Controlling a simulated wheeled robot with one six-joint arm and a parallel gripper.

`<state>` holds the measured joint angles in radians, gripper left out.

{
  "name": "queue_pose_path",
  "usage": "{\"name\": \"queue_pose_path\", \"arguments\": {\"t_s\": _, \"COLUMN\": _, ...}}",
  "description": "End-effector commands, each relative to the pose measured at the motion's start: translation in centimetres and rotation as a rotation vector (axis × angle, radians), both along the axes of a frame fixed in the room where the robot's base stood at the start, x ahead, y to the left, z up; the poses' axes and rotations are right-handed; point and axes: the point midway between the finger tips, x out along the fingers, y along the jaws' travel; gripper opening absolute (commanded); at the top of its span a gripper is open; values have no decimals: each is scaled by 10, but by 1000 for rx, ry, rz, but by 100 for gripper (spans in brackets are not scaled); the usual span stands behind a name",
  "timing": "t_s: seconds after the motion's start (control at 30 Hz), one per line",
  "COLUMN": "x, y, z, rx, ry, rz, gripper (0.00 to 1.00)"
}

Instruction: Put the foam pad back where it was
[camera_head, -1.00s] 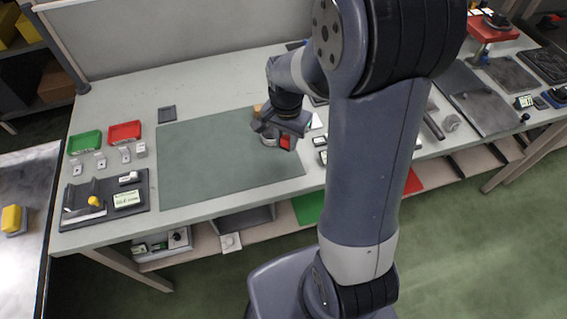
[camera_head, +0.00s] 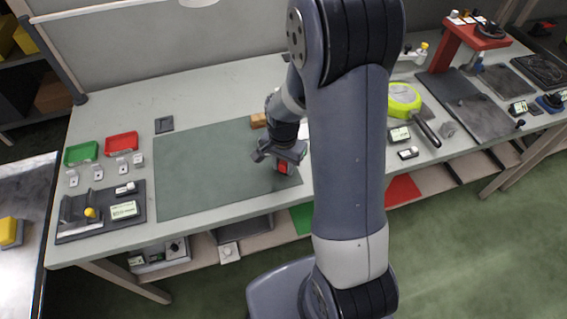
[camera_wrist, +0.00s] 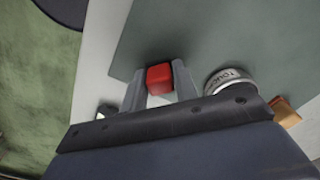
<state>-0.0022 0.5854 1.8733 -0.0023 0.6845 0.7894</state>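A small red block (camera_wrist: 159,79) sits between the two fingertips of my gripper (camera_wrist: 160,84) in the wrist view, with a finger against each side. It may be the foam pad; its texture is too small to tell. In the head view, the red block (camera_head: 284,168) shows just below my gripper (camera_head: 277,158), over the right part of the green-grey mat (camera_head: 205,175). Whether it touches the mat cannot be told.
A round lettered tin (camera_wrist: 232,82) stands close beside one finger, with a tan block (camera_wrist: 285,111) beyond it. Green (camera_head: 81,153) and red (camera_head: 121,144) trays and a dark fixture (camera_head: 75,213) lie left. The mat's left side is clear.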

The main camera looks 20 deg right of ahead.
Motion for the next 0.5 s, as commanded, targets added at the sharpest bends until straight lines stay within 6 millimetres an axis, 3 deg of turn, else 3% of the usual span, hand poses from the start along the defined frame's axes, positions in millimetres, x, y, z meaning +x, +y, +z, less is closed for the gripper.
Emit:
{"name": "queue_pose_path", "arguments": {"t_s": 0.23, "x": 0, "y": 0, "z": 0, "rx": 0, "ry": 0, "rz": 0, "gripper": 48}}
{"name": "queue_pose_path", "arguments": {"t_s": 0.5, "x": 0, "y": 0, "z": 2, "rx": 0, "ry": 0, "rz": 0, "gripper": 48}}
